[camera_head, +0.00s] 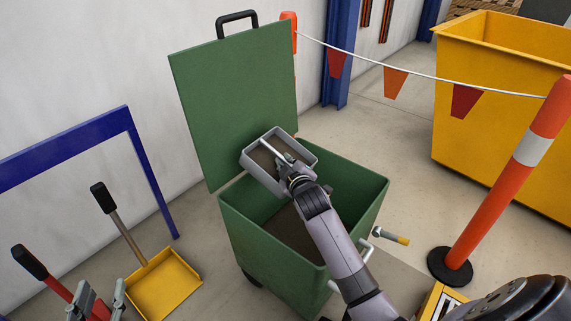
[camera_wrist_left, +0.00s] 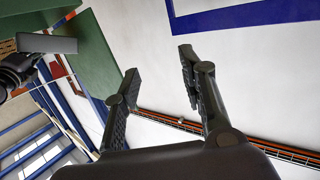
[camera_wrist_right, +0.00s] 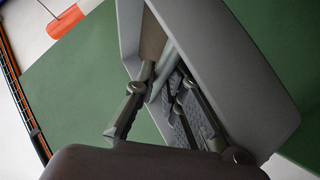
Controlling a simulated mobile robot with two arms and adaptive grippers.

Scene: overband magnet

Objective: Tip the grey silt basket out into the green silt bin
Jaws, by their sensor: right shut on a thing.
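The grey silt basket (camera_head: 312,156) is over the back part of the open green silt bin (camera_head: 245,245), in front of its raised lid (camera_head: 235,100). The basket looks tilted, and brown material shows inside it. Dark brown material also shows low in the bin. My right gripper (camera_head: 290,172) is shut on the basket's bar handle; the right wrist view shows its fingers at the bar inside the basket (camera_wrist_right: 225,50). My left gripper (camera_head: 101,291) is at the lower left, away from the bin. Its fingers are apart and empty in the left wrist view (camera_wrist_left: 160,68).
A yellow shovel (camera_head: 165,288) and a red-handled tool (camera_head: 62,288) are at the left, near a blue frame (camera_head: 60,155). An orange post (camera_head: 510,185) with a flag line stands right of the bin. A yellow skip (camera_head: 495,125) is behind it.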

